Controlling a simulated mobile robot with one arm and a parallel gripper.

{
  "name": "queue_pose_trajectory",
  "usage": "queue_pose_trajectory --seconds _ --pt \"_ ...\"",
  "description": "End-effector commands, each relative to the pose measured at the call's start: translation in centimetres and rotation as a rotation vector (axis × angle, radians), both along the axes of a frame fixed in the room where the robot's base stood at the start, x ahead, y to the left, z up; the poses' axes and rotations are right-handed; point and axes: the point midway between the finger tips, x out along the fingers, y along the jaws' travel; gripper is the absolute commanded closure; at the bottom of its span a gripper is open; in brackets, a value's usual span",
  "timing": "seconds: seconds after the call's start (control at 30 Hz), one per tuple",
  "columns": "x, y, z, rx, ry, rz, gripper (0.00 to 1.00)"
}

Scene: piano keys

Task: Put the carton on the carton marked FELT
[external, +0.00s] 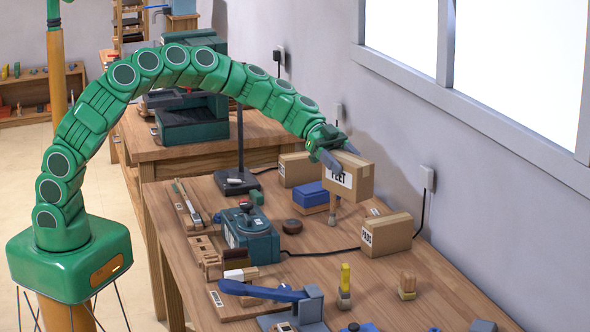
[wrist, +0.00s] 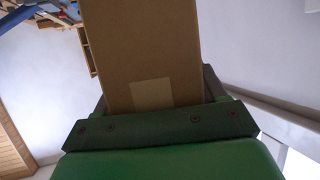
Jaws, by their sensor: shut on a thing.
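My gripper (external: 339,152) is shut on a brown carton (external: 349,178). It holds the carton by its upper part at the right side of the bench, near the wall. The carton's white label reads like FEET or FELT; I cannot tell which. The held carton also fills the middle of the wrist view (wrist: 150,55), with a pale tape patch. A second carton (external: 300,168) stands behind and left of it, its label not readable. A third carton (external: 387,235), whose label looks like PADS, stands on the bench nearer the camera.
A blue box (external: 311,196) is left of the held carton, and a small wooden-topped item (external: 332,216) is below it. A dark green machine (external: 250,234), a black lamp base (external: 236,182) and a blue-handled press (external: 265,292) stand on the bench (external: 340,268). Cords run along the wall.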

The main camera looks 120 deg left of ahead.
Motion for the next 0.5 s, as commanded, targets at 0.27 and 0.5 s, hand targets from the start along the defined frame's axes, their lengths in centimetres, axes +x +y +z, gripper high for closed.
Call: queue_pose_trajectory --seconds 0.27,0.5 --pt "1.0 6.0 1.0 0.002 -0.002 0.297 0.69" --pt "0.4 11.2 1.6 0.001 -0.001 0.548 0.69"
